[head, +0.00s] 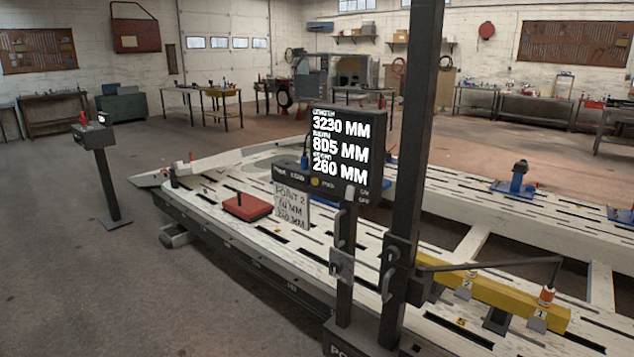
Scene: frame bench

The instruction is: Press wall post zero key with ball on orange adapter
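The wall post (404,120) is a tall dark column at the right of centre. My gripper is not in view.
A yellow beam (500,296) with tags 1 and 2 lies on the pale slotted frame bench (240,180). A red box (246,207) and a POINT 2 card (291,207) are left.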

